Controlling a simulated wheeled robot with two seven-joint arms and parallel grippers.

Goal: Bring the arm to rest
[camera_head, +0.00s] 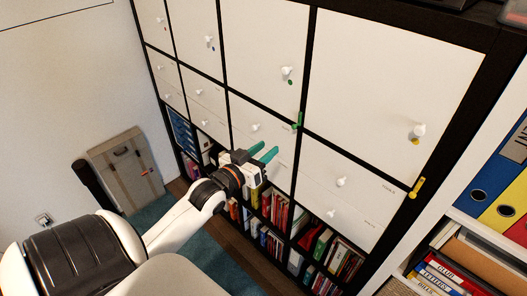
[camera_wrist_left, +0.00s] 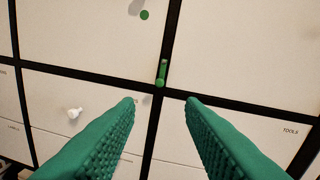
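My left gripper (camera_head: 264,152) shows near the middle of the head view, in front of the shelf's lower drawer row. Its two green fingers (camera_wrist_left: 160,102) are spread apart in the left wrist view with nothing between them. Beyond them in that view are the black shelf frame (camera_wrist_left: 84,78) and white fronts. The left arm (camera_head: 178,222) reaches in from the lower left. My right gripper is in neither view.
The black shelf (camera_head: 305,75) has white doors with knobs, and books (camera_head: 270,205) below. A green piece (camera_head: 297,121) and a yellow piece (camera_head: 416,187) sit on its frame. Binders (camera_head: 490,190) stand at the right. A beige case (camera_head: 125,168) leans against the left wall.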

